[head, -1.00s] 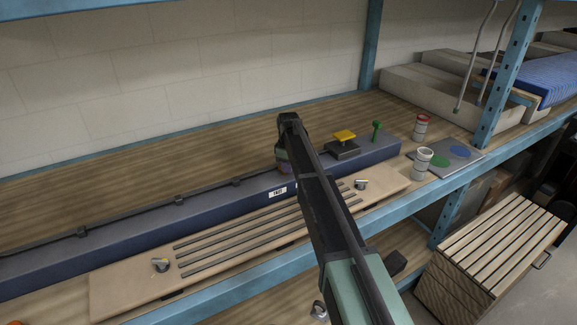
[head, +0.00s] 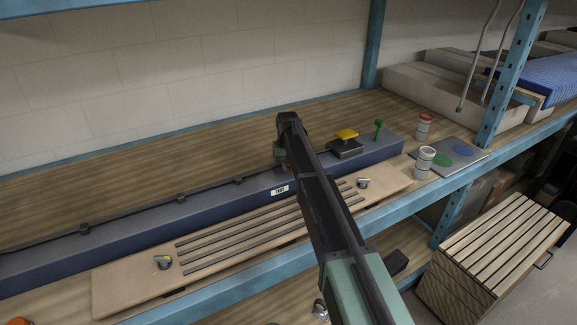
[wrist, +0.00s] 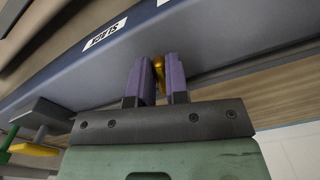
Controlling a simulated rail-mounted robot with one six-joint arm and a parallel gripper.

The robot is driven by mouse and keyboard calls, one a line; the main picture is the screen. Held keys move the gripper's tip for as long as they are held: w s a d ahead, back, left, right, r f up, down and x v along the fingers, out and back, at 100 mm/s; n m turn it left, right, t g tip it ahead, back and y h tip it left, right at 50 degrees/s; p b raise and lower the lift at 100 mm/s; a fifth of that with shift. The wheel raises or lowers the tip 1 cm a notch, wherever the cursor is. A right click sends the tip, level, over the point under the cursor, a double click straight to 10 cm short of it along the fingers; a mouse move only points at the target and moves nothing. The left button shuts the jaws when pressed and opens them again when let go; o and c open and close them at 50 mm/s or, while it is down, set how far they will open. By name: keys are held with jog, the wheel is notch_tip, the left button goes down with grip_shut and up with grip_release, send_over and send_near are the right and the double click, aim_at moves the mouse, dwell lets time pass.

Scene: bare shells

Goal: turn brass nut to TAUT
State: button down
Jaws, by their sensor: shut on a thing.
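The brass nut (wrist: 159,68) shows as a narrow golden strip between my gripper's purple finger pads in the wrist view, against the side of the dark blue beam (wrist: 215,50). My gripper (wrist: 158,82) is shut on it, and the pads hide most of the nut. In the head view my gripper (head: 281,157) is at the beam (head: 222,203), and my arm hides the nut. A white label (head: 279,190) on the beam's front seems to read TAUT. A white label (wrist: 104,34) also shows in the wrist view, its lettering hard to read.
A yellow-topped dark block (head: 345,145) and a green knob (head: 378,130) stand on the beam to the right. A slatted board (head: 130,282) lies in front. Two cups, red-rimmed (head: 423,127) and white (head: 424,162), stand near a grey plate (head: 470,154).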

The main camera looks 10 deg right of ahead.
jog(key=m, duration=0.4)
jog(key=shift+a+m, duration=0.3)
jog(key=shift+w+a+m, duration=0.1)
jog(key=shift+m, duration=0.85)
jog(key=shift+w+a+m, duration=0.1)
jog(key=shift+m, duration=0.85)
jog(key=c, duration=1.1)
grip_release()
jog(key=shift+r, duration=0.1)
notch_tip(320, 180, up, 11)
jog(key=p, duration=1.1)
